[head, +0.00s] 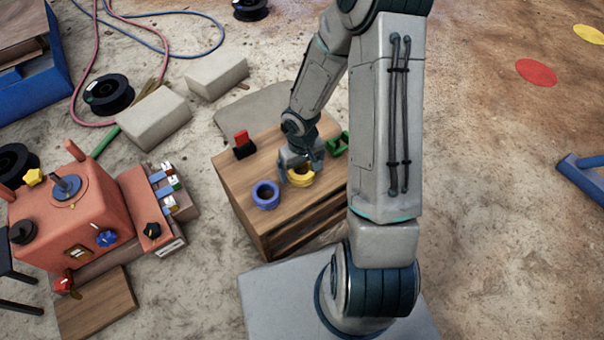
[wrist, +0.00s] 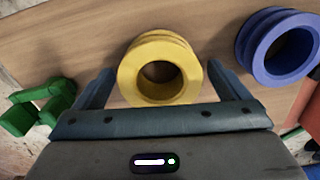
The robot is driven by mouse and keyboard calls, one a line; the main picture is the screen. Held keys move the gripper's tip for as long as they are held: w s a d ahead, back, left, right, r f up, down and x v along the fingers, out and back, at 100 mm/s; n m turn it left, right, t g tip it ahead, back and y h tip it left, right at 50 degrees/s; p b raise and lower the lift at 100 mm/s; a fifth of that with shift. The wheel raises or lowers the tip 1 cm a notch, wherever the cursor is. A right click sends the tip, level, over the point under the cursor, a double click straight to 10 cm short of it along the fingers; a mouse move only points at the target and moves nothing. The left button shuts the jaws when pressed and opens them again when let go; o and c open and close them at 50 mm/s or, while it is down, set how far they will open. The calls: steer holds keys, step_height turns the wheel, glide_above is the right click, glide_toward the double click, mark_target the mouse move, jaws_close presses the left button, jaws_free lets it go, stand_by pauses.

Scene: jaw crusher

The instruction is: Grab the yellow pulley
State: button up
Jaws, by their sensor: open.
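The yellow pulley (head: 301,177) is a grooved ring with a central hole, sitting on a wooden crate-like table (head: 238,194). In the wrist view the pulley (wrist: 138,75) lies between the two fingers of my gripper (wrist: 160,85), with a visible gap to the finger on each side. My gripper (head: 300,166) is open and empty, over the pulley in the head view, and hides part of it. The height of the fingertips against the pulley is hard to tell.
A blue pulley (head: 265,195) stands left of the yellow one. A red block-like part (head: 244,145) and a green part (head: 339,144) are on the same table. An orange control box (head: 75,215) stands at the left. Open ground lies at the right.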

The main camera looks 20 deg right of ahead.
steer(key=shift+f, duration=0.2)
steer(key=c, duration=1.3)
steer(key=shift+c, duration=1.4)
steer(key=shift+r, duration=0.15)
